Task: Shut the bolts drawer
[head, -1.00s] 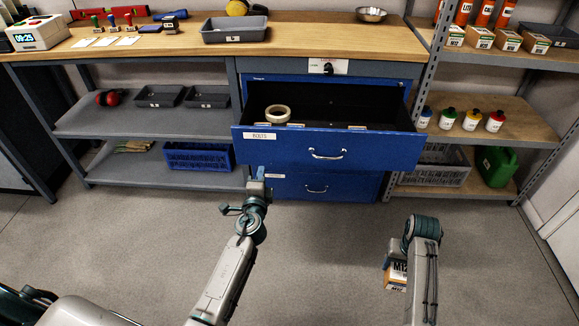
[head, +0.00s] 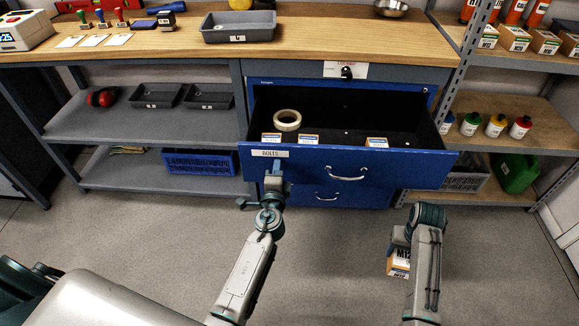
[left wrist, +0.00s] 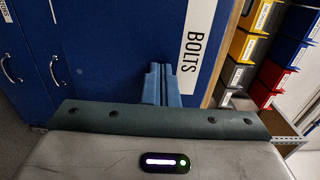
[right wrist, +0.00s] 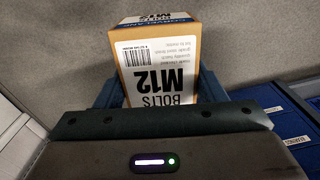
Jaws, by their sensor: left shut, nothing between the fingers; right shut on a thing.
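The blue bolts drawer (head: 310,165) stands pulled out below the bench top in the head view. Its white BOLTS label (head: 269,153) is at the front's left end, and the label also shows in the left wrist view (left wrist: 195,38). My left gripper (head: 273,170) is shut and empty, its fingertips at the drawer front just below the label; I cannot tell if they touch. The shut fingers show in the left wrist view (left wrist: 161,84). My right gripper (right wrist: 158,92) is shut on an M12 bolts box (right wrist: 160,65), low in front of the cabinet at the right.
The open drawer holds a tape roll (head: 287,120) and several small boxes (head: 377,142). A shut blue drawer (head: 325,193) lies below it. A shelf rack (head: 500,120) stands at the right. The floor (head: 140,240) in front is clear.

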